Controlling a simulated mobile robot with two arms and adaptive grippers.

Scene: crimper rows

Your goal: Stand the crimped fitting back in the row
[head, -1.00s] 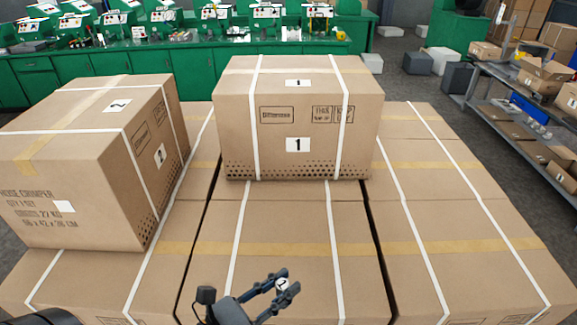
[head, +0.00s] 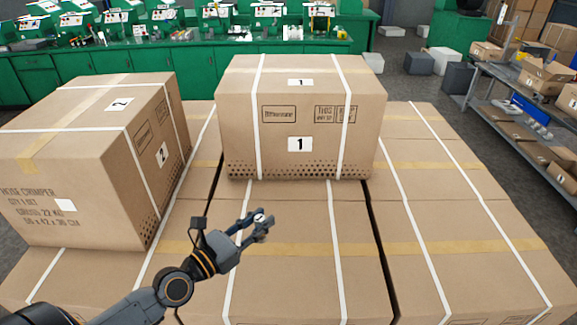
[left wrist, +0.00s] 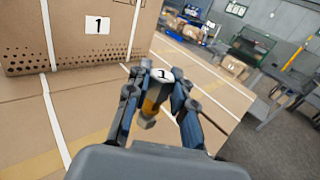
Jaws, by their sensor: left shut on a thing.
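My left gripper (head: 260,222) is shut on a small fitting with a white, numbered top (head: 260,217), held above the flat cartons in front of box 1. No row of fittings can be made out for certain; small items on the far green bench are too small to tell. My right gripper is not in view.
Box 1 (head: 300,120) stands on the carton layer (head: 290,265) ahead, and box 2 (head: 75,165) stands to the left. Green benches (head: 150,75) with several machines run along the back. A grey shelf (head: 510,115) with open cartons stands right. The cartons' right side is clear.

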